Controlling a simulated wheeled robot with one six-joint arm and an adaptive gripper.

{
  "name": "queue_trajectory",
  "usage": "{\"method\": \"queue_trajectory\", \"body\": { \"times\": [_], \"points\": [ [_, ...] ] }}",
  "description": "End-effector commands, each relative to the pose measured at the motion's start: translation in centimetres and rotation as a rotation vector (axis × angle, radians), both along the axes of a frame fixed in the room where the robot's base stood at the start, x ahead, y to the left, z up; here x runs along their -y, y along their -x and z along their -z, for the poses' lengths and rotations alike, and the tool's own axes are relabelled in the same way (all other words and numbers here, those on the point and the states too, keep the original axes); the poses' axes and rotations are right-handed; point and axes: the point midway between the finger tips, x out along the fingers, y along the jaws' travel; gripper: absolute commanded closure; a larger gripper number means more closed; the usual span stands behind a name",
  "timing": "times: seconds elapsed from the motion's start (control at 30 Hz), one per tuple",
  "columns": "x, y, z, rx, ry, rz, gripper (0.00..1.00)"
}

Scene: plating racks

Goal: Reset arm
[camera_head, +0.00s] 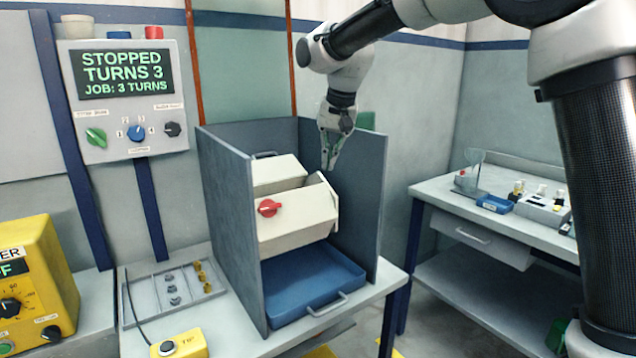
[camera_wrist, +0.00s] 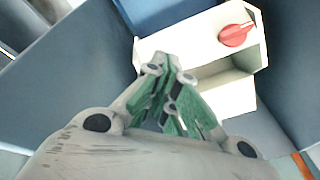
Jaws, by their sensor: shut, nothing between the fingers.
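My gripper (camera_head: 330,158) is shut and empty. It points down at the right side of the grey booth, above and beside the cream barrel (camera_head: 300,222) with the red knob (camera_head: 268,208). In the wrist view my gripper's green fingers (camera_wrist: 175,95) come together in front of the barrel (camera_wrist: 185,45), and the red knob (camera_wrist: 236,35) shows at upper right. I cannot tell whether the fingertips touch the barrel. My arm reaches in from the upper right.
Grey booth walls (camera_head: 228,215) stand on both sides of the barrel, with a blue tray (camera_head: 315,285) below it. A control box (camera_head: 125,100) reads "STOPPED, TURNS 3". A parts tray (camera_head: 170,288) and yellow pendant (camera_head: 180,343) lie at front left. A side bench (camera_head: 440,195) stands right.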

Motion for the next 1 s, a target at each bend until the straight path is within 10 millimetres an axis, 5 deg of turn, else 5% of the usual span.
{"method": "queue_trajectory", "body": {
  "times": [0.17,0.3,0.5,0.7,1.0],
  "points": [
    [9.3,6.4,0.8,-0.009,0.088,-0.198,1.0],
    [17.9,13.9,2.0,-0.012,0.14,-0.317,1.0],
    [27.5,25.4,4.7,0.006,0.17,-0.312,1.0],
    [32.0,32.1,5.8,0.075,0.169,-0.161,1.0],
    [33.7,33.1,4.2,0.145,0.175,-0.07,1.0]
  ]
}}
